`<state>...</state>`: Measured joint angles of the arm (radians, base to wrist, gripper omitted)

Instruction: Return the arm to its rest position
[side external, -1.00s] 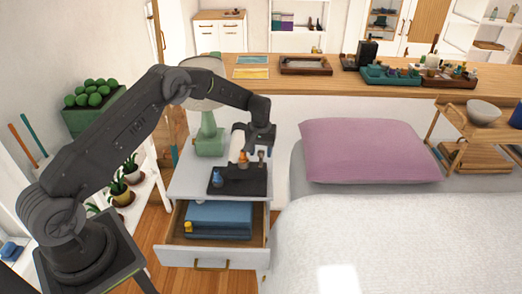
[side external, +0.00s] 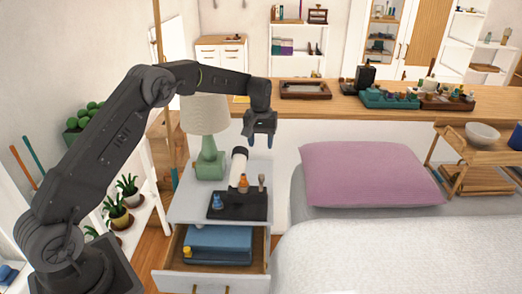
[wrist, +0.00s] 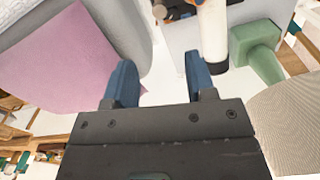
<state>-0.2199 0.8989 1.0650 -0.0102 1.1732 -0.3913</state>
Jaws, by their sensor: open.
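My gripper (side external: 259,138) is open and empty, raised above the back of the nightstand (side external: 183,205). In the wrist view its two blue fingers (wrist: 156,85) are apart with nothing between them.
The drawer (side external: 215,277) is open with a blue box (side external: 218,246) inside. The bed with a pink pillow (side external: 365,175) lies to the right. A wooden shelf (side external: 330,97) runs behind.

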